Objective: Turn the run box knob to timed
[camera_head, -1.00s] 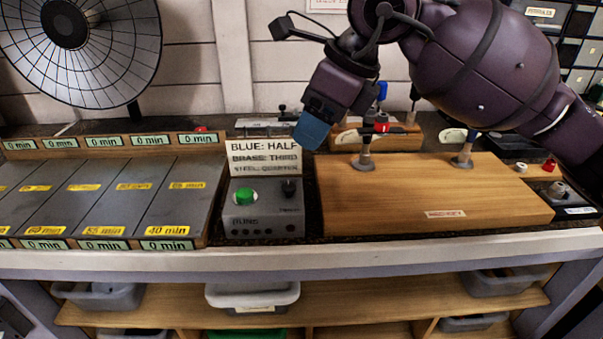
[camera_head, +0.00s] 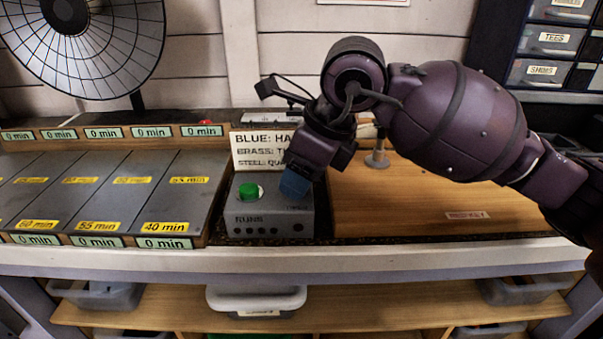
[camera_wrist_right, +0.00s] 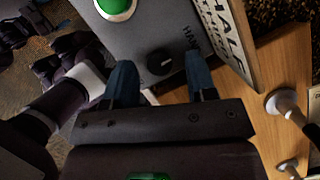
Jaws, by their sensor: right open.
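The grey run box (camera_head: 270,222) sits on the bench, with a green button (camera_head: 248,190) on its top left. In the right wrist view the black knob (camera_wrist_right: 159,63) stands on the box face, with a pale pointer mark and part of a "HAND" label beside it. My right gripper (camera_head: 295,184) is over the box's right side and hides the knob in the head view. In the right wrist view its blue fingers (camera_wrist_right: 160,80) are open, one on each side of the knob, with visible gaps.
A sign (camera_head: 262,152) stands just behind the box. A wooden board (camera_head: 420,205) lies to the right, with a grey post (camera_head: 377,155) at its back. Sloped grey panels with minute labels (camera_head: 130,190) lie to the left.

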